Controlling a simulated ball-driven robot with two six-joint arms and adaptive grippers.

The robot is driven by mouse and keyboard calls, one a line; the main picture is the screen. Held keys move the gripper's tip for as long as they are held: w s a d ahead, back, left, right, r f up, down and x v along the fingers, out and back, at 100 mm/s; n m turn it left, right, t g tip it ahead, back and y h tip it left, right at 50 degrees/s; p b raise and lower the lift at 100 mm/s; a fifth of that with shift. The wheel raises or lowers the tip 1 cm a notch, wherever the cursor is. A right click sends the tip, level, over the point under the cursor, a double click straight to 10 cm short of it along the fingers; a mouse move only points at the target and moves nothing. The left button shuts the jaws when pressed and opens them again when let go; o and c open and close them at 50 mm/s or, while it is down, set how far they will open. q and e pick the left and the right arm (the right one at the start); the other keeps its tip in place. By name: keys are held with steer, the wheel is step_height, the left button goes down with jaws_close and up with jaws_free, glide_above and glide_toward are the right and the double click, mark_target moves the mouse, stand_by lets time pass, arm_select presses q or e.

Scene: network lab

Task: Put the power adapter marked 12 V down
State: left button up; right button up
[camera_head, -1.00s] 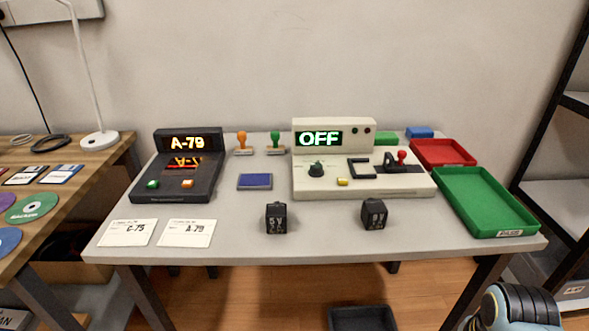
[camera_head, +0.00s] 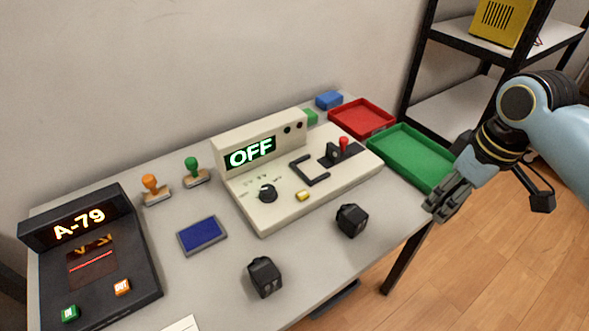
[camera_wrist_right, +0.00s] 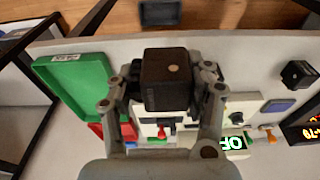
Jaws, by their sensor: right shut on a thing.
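A black block-shaped power adapter (camera_wrist_right: 168,88) sits between the fingers of my right gripper (camera_wrist_right: 168,80) in the right wrist view. Its marking cannot be read there. In the head view my right gripper (camera_head: 446,202) is beyond the table's right end, beside the green tray (camera_head: 408,160); its fingers hide the adapter. Two other black adapters stand on the table: one (camera_head: 351,221) in front of the cream OFF unit (camera_head: 290,185), one (camera_head: 265,277) nearer the front left. Their marks are too small to read surely. My left gripper is not in view.
A red tray (camera_head: 361,119) lies behind the green one. A dark A-79 unit (camera_head: 90,260), a blue pad (camera_head: 202,235) and two stamps occupy the left. Bare grey tabletop (camera_head: 310,262) shows between and around the adapters. A black shelf rack (camera_head: 470,48) stands at right.

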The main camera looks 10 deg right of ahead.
mark_target(382, 204)
steer(key=shift+a+r, duration=0.1)
steer(key=shift+a, duration=0.05)
steer(key=w+a+f, duration=0.1)
steer(key=w, duration=0.1)
steer(key=w+f, duration=0.2)
steer(key=w+a+f+b, duration=0.1)
steer(key=w, duration=0.1)
steer(key=shift+w+a+f, duration=0.2)
steer(key=shift+w+a, duration=0.1)
steer(key=shift+w, duration=0.1)
steer(key=w+f, duration=0.1)
steer(key=w, duration=0.1)
steer(key=w+a+f+b, duration=0.1)
steer(key=shift+w+a+f, duration=0.1)
steer(key=shift+w+f, duration=0.05)
steer(key=shift+w, duration=0.2)
steer(key=shift+w+f, duration=0.15)
steer(key=shift+f, duration=0.05)
step_height(382, 204, down, 3)
steer(key=shift+a+f, duration=0.1)
steer(key=shift+f, duration=0.35)
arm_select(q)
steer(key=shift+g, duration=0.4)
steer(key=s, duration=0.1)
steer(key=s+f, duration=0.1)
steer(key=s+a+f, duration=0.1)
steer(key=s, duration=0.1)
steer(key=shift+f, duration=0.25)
